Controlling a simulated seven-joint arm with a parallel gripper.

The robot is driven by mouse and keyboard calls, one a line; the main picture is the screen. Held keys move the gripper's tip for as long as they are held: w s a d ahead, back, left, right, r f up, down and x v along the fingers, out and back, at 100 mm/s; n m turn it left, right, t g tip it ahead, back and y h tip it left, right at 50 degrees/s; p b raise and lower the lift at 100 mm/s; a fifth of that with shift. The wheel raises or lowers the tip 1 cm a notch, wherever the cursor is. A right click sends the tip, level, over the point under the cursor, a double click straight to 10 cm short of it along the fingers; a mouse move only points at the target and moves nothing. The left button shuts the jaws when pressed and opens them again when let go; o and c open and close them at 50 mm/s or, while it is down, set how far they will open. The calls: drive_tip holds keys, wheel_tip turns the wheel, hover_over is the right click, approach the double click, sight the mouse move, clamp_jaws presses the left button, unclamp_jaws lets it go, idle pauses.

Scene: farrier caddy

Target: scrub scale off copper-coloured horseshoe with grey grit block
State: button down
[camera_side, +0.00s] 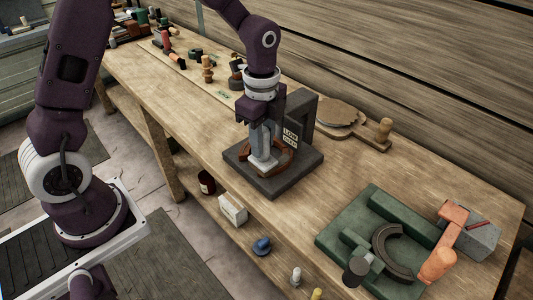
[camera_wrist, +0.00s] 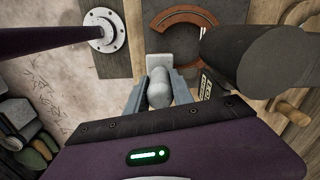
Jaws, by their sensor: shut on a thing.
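The copper-coloured horseshoe (camera_side: 284,157) lies on a dark square base plate (camera_side: 272,185) on the bench; its curved copper rim also shows in the wrist view (camera_wrist: 181,13). My gripper (camera_side: 262,146) points down over the plate and is shut on the grey grit block (camera_side: 263,163). In the wrist view the block (camera_wrist: 159,62) and a rounded grey part show at and between the fingers. The block is low, at the horseshoe in the side view. Whether it touches the metal is not clear. My gripper and the block hide part of the horseshoe.
A dark upright with a white label (camera_side: 290,137) stands close behind my gripper. A green fixture (camera_side: 343,208) holds a dark curved piece (camera_side: 392,256) at the right, beside an orange tool (camera_side: 437,264). A wooden board with a knob (camera_side: 370,141) lies behind.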

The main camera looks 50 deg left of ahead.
drive_tip(key=shift+w+d+r, duration=0.1)
drive_tip(key=shift+w+d, duration=0.1)
drive_tip(key=shift+w, duration=0.25)
drive_tip(key=shift+w+d, duration=0.2)
drive_tip(key=shift+w, duration=0.25)
drive_tip(key=shift+w+d, duration=0.4)
drive_tip(key=shift+w, duration=0.45)
drive_tip(key=shift+s+a, duration=0.2)
drive_tip(key=shift+s, duration=0.25)
drive_tip(key=shift+s+a, duration=0.2)
drive_tip(key=shift+s, duration=0.25)
